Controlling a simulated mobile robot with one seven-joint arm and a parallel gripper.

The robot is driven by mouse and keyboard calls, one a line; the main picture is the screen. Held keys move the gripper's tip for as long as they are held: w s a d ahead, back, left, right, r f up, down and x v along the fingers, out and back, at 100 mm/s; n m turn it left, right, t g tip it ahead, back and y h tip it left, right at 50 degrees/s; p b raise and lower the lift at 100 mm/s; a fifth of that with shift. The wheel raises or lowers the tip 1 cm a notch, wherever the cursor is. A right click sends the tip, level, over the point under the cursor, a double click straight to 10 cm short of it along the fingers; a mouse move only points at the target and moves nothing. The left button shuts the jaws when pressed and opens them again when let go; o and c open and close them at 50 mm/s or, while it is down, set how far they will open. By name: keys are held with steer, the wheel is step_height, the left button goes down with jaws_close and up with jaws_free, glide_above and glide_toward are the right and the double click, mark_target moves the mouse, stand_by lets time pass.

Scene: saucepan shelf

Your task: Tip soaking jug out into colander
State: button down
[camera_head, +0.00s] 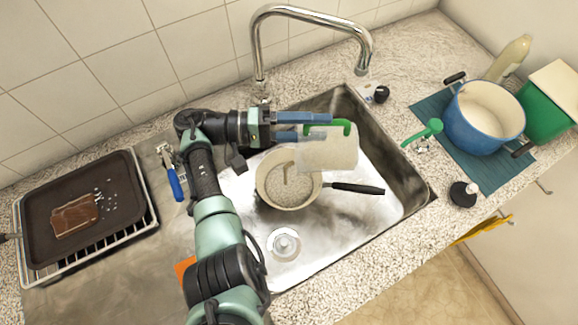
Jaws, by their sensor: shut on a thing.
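The jug (330,152) is pale and translucent with a green handle (343,124). It is held in the air over the sink and looks tipped onto its side. My gripper (318,126), with blue fingers, is shut on the jug at its handle. A round, beige vessel with a long black handle stands in the sink, below and left of the jug; I take it for the colander (266,187). Pale grainy stuff (287,189) lies in it, with a paler upright streak whose nature I cannot tell. The jug hides part of its right rim.
The steel sink (395,205) has a drain (284,243) in front and a tap (368,50) behind. A blue pot (486,130) stands on a teal mat (432,107) at right. A dark tray (98,200) on a rack is left. A green-handled brush (428,132) lies right.

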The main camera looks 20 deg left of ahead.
steer(key=shift+s+a+r+t+h+b, duration=0.1)
steer(key=shift+s+a+t+h+b, duration=0.1)
steer(key=shift+a+h+b, duration=0.45)
steer(key=shift+s+a+r+t+h+b, duration=0.15)
steer(key=shift+a+b, duration=0.3)
steer(key=shift+b, duration=0.5)
steer(key=shift+a, duration=0.15)
steer(key=shift+s+a+r+h+b, duration=0.35)
steer(key=shift+a+r+h+b, duration=0.3)
steer(key=shift+a+h+b, duration=0.15)
